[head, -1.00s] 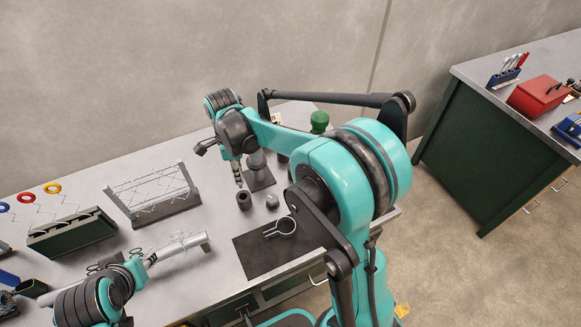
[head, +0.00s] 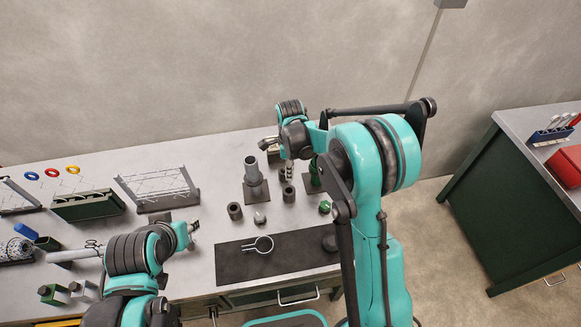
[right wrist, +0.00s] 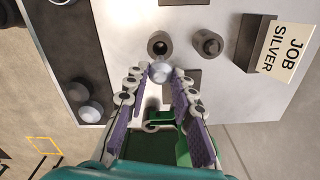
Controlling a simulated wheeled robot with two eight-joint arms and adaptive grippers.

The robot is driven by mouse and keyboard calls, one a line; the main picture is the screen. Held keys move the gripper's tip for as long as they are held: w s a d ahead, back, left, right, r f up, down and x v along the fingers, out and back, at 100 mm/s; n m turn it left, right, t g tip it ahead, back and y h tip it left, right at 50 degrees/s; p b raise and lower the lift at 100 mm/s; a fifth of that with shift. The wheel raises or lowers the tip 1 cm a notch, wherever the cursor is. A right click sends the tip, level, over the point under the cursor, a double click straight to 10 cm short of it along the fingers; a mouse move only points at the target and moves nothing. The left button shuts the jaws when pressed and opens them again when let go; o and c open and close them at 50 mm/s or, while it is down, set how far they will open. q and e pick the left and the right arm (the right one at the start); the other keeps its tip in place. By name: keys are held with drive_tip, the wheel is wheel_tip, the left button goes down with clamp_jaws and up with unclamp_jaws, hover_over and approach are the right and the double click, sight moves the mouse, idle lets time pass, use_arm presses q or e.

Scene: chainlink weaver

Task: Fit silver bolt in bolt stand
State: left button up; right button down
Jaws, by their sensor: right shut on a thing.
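My right gripper (head: 289,172) is over the back right of the bench. In the right wrist view its purple-padded fingers (right wrist: 160,82) are shut on the silver bolt (right wrist: 160,71), whose rounded pale end shows at the fingertips. Just beyond the bolt stands a short dark cylinder with an open hole (right wrist: 158,44), which looks like the bolt stand; it also shows in the head view (head: 289,194). The bolt appears beside the hole, not in it; its height cannot be told. My left gripper (head: 192,227) is near the bench's front, its fingers too small to read.
Another dark cylinder (right wrist: 208,42) stands beside the holed one, near a "JOB SILVER" sign (right wrist: 282,52). A tall grey post (head: 252,170), a short cylinder (head: 235,211) and a small silver piece (head: 259,217) are left. A dark mat (head: 230,268) lies in front.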

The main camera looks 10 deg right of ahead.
sight(289, 182)
drive_tip(key=shift+a+f, duration=0.15)
drive_tip(key=shift+f, duration=0.2)
drive_tip(key=shift+f+b, duration=0.35)
wheel_tip(289, 182, down, 7)
drive_tip(key=b, duration=0.4)
drive_tip(key=shift+f, duration=0.1)
drive_tip(key=shift+f+b, duration=0.45)
drive_tip(key=shift+r, duration=0.1)
drive_tip(key=c, duration=1.2)
unclamp_jaws()
wheel_tip(289, 182, up, 12)
